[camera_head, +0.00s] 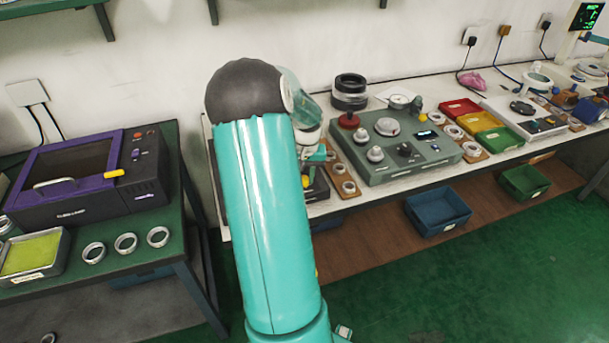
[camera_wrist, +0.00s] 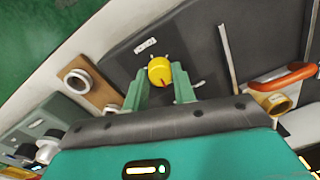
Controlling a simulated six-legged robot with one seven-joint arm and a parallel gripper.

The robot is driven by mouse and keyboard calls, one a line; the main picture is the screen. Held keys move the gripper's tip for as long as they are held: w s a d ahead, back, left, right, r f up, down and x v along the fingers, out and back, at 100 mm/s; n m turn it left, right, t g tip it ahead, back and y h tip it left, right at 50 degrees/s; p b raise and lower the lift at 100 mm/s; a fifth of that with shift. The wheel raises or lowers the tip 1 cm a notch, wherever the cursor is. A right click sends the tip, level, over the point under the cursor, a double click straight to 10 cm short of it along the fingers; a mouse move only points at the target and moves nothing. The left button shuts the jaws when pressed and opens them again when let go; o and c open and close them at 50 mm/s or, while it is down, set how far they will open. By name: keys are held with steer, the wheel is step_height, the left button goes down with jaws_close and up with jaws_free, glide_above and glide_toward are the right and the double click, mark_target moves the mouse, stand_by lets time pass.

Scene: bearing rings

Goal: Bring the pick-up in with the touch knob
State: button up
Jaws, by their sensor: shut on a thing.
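In the wrist view a round yellow knob (camera_wrist: 160,70) with a small red mark stands on a dark grey body (camera_wrist: 205,45), near a white label too small to read. My gripper (camera_wrist: 160,82) has its two pale green fingers on either side of this knob and is shut on it. In the head view my gripper (camera_head: 316,155) is mostly behind my arm, over the dark device (camera_head: 318,187) left of the grey-green instrument (camera_head: 400,172). I cannot tell which part is the pick-up.
A wooden strip with rings (camera_head: 349,188) lies between the dark device and the instrument. An orange handle-like part (camera_wrist: 290,76) is right of the fingers in the wrist view. Coloured trays (camera_head: 460,108) stand further right. A purple-lidded machine (camera_head: 85,180) stands on the left table.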

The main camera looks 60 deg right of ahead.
mark_target(306, 179)
steer(key=m, duration=1.2)
steer(key=shift+m, duration=0.3)
stand_by(0.4)
steer(key=o, duration=1)
steer(key=r, duration=1.4)
steer(key=shift+s+a, duration=0.2)
steer(key=shift+s, duration=0.05)
steer(key=shift+f, duration=0.1)
